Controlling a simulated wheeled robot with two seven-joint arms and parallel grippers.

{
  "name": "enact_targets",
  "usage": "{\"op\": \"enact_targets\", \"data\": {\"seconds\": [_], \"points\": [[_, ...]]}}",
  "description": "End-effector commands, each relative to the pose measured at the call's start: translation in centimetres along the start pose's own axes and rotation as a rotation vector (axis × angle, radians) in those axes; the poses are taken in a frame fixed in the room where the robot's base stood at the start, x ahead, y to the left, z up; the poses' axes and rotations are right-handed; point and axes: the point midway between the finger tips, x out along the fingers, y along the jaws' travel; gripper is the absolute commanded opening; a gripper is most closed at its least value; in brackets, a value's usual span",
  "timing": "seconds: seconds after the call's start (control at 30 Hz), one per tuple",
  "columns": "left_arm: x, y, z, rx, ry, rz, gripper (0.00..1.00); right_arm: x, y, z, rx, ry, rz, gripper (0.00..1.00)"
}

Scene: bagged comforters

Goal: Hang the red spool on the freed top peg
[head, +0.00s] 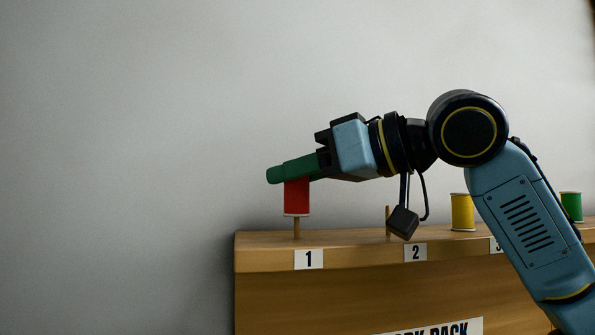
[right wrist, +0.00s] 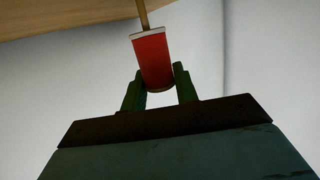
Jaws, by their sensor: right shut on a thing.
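The red spool (head: 297,196) is held upright by my right gripper (head: 283,174), whose green fingers are shut on its upper part. Its lower end is above the rack top, over the wooden peg (head: 296,228) behind label 1. The peg shows below the spool and lines up with it; whether its tip is inside the spool is hidden. In the right wrist view the red spool (right wrist: 153,60) sits between the two fingertips (right wrist: 160,84), and the peg (right wrist: 143,14) meets its far end. My left gripper is not in view.
The wooden rack (head: 265,255) has a bare peg (head: 388,220) at label 2. A yellow spool (head: 462,212) stands near label 3, and a green spool (head: 571,207) stands farther right, beyond my right arm. The space left of the rack is clear.

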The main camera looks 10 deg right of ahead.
Motion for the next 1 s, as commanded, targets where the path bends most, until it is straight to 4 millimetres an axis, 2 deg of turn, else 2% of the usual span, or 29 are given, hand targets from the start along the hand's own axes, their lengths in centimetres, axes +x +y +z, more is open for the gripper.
{"op": "enact_targets", "data": {"seconds": [1.0], "points": [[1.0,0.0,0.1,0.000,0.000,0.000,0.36,0.3,0.0,1.6,0.000,0.001,0.000,0.04]]}}
